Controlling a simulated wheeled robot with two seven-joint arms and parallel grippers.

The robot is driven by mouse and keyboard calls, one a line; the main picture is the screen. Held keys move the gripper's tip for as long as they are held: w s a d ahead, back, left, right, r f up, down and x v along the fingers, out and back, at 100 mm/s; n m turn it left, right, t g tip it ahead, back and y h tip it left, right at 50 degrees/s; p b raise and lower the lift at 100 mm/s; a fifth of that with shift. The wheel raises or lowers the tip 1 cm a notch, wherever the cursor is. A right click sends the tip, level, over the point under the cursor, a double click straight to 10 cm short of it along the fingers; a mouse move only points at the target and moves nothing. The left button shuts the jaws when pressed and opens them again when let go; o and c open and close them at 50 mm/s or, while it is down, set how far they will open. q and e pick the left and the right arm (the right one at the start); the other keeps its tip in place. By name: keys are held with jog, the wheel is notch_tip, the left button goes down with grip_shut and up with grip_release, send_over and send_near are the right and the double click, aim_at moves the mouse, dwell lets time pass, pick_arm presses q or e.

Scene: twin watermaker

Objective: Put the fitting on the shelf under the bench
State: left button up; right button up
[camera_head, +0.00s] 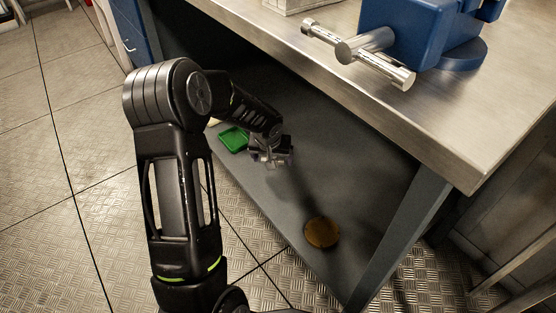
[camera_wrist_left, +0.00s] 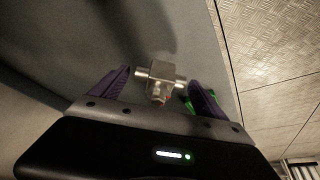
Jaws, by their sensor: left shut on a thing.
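The fitting (camera_wrist_left: 159,75) is a small silvery metal piece with side stubs, seen in the left wrist view between two purple finger pads. My left gripper (camera_head: 270,153) is shut on it. In the head view the gripper is under the bench (camera_head: 480,120), over the grey shelf (camera_head: 270,196); the fitting is small and hard to make out there. I cannot tell whether the fitting touches the shelf. My right gripper is not in view.
A green tray (camera_head: 234,139) lies on the shelf just left of the gripper. A round amber thing (camera_head: 321,232) lies nearer the shelf's front right. The shelf between them is clear. The bench top overhangs, with a blue vise (camera_head: 420,35) on it. A slanted bench leg (camera_head: 400,240) stands at right.

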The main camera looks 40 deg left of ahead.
aim_at(274, 179)
pick_arm(q)
notch_tip(274, 179, down, 3)
jog(key=shift+r+b, duration=0.1)
jog(key=shift+b, duration=0.35)
jog(key=shift+f+b, duration=1.25)
jog(key=shift+f, duration=1.25)
jog(key=shift+f, duration=0.2)
jog(key=o, duration=1.6)
